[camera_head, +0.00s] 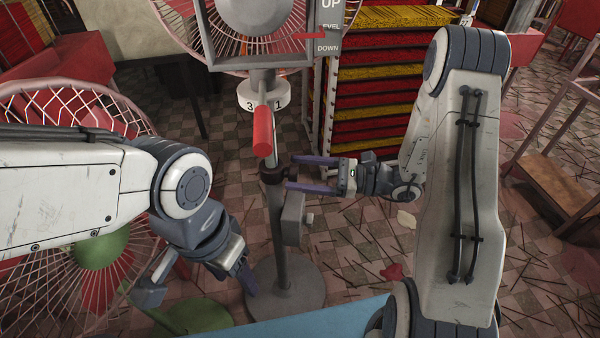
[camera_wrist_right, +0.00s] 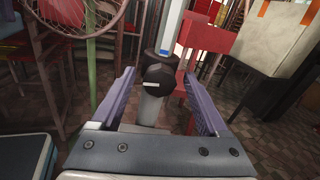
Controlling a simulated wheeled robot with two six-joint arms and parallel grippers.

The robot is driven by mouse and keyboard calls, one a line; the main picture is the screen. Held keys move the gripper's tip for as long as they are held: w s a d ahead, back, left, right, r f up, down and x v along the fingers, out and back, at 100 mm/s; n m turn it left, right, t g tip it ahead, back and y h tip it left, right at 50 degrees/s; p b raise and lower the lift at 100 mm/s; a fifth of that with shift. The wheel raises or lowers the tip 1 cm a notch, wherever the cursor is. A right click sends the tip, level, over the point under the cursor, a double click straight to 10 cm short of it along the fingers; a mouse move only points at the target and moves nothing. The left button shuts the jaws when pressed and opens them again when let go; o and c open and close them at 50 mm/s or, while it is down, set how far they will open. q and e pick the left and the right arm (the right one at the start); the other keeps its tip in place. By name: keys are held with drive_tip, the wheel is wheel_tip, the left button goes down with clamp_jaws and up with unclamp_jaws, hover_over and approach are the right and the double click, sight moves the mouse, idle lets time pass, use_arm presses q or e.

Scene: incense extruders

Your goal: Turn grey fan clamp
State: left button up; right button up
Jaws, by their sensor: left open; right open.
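The grey fan (camera_head: 255,15) stands on a grey pole with a round base (camera_head: 287,292). Its dark clamp (camera_head: 279,174) is a collar around the pole. In the right wrist view the clamp (camera_wrist_right: 157,82) shows a round black knob with a white mark. My right gripper (camera_head: 291,173) is open, pointing left at the clamp. Its purple fingers lie above and below the clamp's level in the head view; whether they touch it I cannot tell. My left gripper (camera_head: 246,272) is open and low, left of the pole near the base, its fingers partly hidden.
A red handle (camera_head: 263,132) and a numbered white dial (camera_head: 264,95) sit above the clamp. A grey box (camera_head: 293,218) is on the pole below. A pink fan (camera_head: 70,190) stands left, and a shelf of red and yellow bundles (camera_head: 375,75) behind.

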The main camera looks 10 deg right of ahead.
drive_tip(key=c, duration=1.1)
drive_tip(key=shift+a, duration=0.2)
clamp_jaws()
drive_tip(key=shift+d+r+m+p, duration=0.2)
drive_tip(key=shift+m+p, duration=0.4)
drive_tip(key=shift+p, duration=0.45)
drive_tip(key=m+p, duration=0.7)
drive_tip(key=shift+w+p, duration=0.1)
drive_tip(key=shift+p, duration=0.25)
drive_tip(key=m+p, duration=0.2)
drive_tip(key=shift+f+m, duration=0.1)
drive_tip(key=shift+m, duration=0.2)
drive_tip(key=m+p, duration=0.1)
drive_tip(key=m, duration=0.1)
drive_tip(key=shift+w+f+m+p, duration=0.1)
drive_tip(key=shift+m+p, duration=0.2)
drive_tip(key=shift+m, duration=0.1)
drive_tip(key=shift+d+f+m+p, duration=0.1)
drive_tip(key=shift+m+p, duration=0.45)
drive_tip(key=shift+m, duration=0.65)
drive_tip(key=shift+f+m+p, duration=0.1)
drive_tip(key=shift+m+p, duration=0.3)
drive_tip(key=shift+m, duration=0.9)
